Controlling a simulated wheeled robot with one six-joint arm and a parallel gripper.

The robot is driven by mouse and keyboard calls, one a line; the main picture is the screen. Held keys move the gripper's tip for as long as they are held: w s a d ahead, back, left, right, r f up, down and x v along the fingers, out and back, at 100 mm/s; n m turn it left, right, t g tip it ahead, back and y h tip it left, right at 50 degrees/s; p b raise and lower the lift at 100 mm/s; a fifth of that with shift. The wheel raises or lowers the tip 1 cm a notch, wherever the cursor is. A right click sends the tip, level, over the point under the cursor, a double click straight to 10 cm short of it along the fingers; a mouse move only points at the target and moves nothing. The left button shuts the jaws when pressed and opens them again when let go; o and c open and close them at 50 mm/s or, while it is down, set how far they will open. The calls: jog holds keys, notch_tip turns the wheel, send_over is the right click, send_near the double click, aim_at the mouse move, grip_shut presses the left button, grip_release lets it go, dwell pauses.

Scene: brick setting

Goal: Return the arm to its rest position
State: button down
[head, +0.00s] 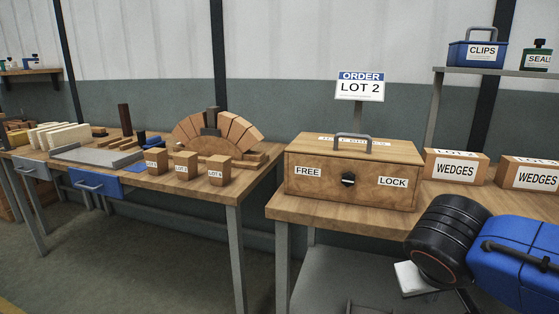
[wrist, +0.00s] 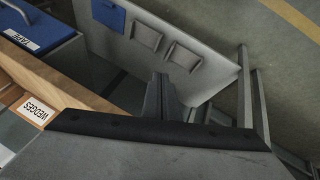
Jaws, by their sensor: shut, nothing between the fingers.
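My arm (head: 510,255) shows at the lower right of the head view, with blue and black links folded in front of the right bench. My gripper (wrist: 162,88) shows in the wrist view as dark fingers beyond the wide grey body at the bottom. The fingers are together with nothing between them. They are over open space beside a bench edge, apart from the things around. The gripper's fingers cannot be made out in the head view.
A wooden box (head: 352,175) marked FREE and LOCK stands on the right bench beside WEDGES boxes (head: 455,167). An ORDER LOT 2 sign (head: 360,87) rises behind it. The left bench holds a brick arch (head: 185,133) and LOT blocks (head: 186,166). Floor shows between the benches.

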jog(key=shift+s+a+f+y, duration=0.1)
jog(key=shift+s+f+y, duration=0.4)
jog(key=shift+f+y, duration=0.3)
jog(key=shift+s+a+f+y, duration=0.15)
jog(key=shift+s+f+y, duration=0.4)
jog(key=shift+f, duration=0.35)
jog(key=shift+s+a+f+y, duration=0.1)
jog(key=shift+s+f+y, duration=0.35)
jog(key=shift+f+y, duration=0.35)
